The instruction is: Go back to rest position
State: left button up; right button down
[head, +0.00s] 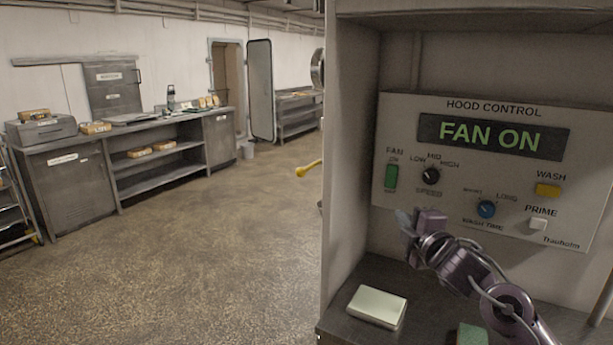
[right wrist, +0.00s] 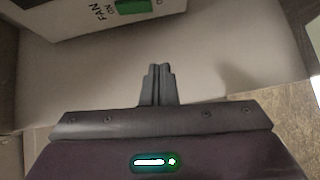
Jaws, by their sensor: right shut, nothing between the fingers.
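My right gripper (head: 405,219) is raised in front of the hood control panel (head: 408,113), just below the green fan switch (head: 391,176). In the right wrist view its two fingers (right wrist: 157,84) are together with nothing between them. The green fan switch also shows at the top of the right wrist view (right wrist: 133,6), apart from the fingertips. The panel display (head: 492,137) reads FAN ON. My left gripper is not in view.
A pale box (head: 377,306) and a green block (head: 471,335) lie on the dark shelf (head: 345,322) below the panel. The niche's side wall (head: 347,150) stands left of my right gripper. Open floor (head: 200,240) lies to the left, with a steel counter (head: 70,180) beyond.

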jog(key=s+a+f+m+g+h, duration=0.1)
jog(key=s+a+f+m+g, duration=0.3)
jog(key=s+f, duration=0.5)
jog(key=s+a+f+m+g+h, duration=0.15)
jog(key=s+f+m, duration=0.4)
jog(key=f, duration=0.55)
jog(key=s+f+m+g, duration=0.4)
jog(key=s, duration=0.7)
jog(key=s+f+m+g, duration=0.3)
jog(key=s+f+g, duration=0.15)
jog(key=s, duration=0.65)
notch_tip(320, 180, down, 29)
jog(key=s+g, duration=0.1)
jog(key=s+d+f, duration=0.2)
jog(key=s+f, duration=0.7)
jog(key=s, duration=0.1)
jog(key=s+d+f+g, duration=0.1)
jog(key=s+f, duration=0.9)
jog(key=shift+d+f, duration=0.15)
jog(key=shift+d, duration=0.25)
jog(key=shift+s, duration=0.1)
